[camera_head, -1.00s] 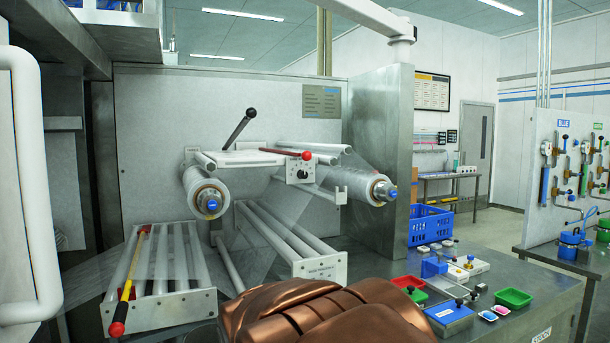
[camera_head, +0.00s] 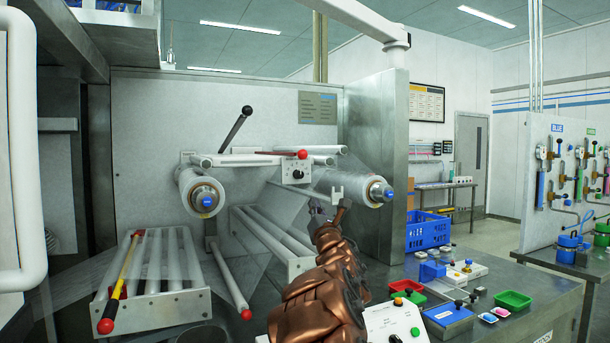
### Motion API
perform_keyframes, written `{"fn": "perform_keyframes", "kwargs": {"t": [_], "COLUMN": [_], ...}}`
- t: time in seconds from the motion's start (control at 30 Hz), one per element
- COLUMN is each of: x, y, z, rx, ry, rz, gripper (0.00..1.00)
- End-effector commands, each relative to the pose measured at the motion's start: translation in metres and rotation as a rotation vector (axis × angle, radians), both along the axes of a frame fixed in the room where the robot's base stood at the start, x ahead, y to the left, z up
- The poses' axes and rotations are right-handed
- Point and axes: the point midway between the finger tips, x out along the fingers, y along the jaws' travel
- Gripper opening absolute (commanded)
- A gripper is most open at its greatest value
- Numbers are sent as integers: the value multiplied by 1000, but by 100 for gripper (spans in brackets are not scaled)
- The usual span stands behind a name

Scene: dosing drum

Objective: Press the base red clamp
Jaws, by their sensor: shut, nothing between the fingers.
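Three red-ended parts show on the film machine. A red-and-yellow bar with a red ball end (camera_head: 106,326) slopes across the lower left rollers. A pale bar with a red knob (camera_head: 246,314) slopes down at the lower middle, left of my arm. A red lever with a red ball (camera_head: 302,154) lies nearly level along the upper bar. I cannot tell which of them is the base red clamp. My gripper (camera_head: 328,205) is shut and empty in front of the right film roll (camera_head: 348,186), apart from all three red ends. My copper arm hides part of the lower rollers.
A black lever (camera_head: 237,128) stands up behind the upper bar. A white control box (camera_head: 397,322) stands right of my arm. A blue crate (camera_head: 428,230), a green tray (camera_head: 513,299) and small fixtures crowd the right bench. The left film roll (camera_head: 202,194) juts forward.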

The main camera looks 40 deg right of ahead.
Motion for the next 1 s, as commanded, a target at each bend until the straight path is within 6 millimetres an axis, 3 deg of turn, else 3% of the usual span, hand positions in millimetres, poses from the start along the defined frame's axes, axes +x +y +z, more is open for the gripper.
{"fn": "perform_keyframes", "kwargs": {"t": [0.13,0.3,0.73,1.0], "x": [-3,-5,-3,12], "y": [-7,-5,-5,-11], "z": [3,6,8,19], "rx": [-210,-319,-325,-323], "ry": [2,-2,-2,-3], "rz": [-8,-13,-14,-13], "gripper": [0,0,0,0]}}
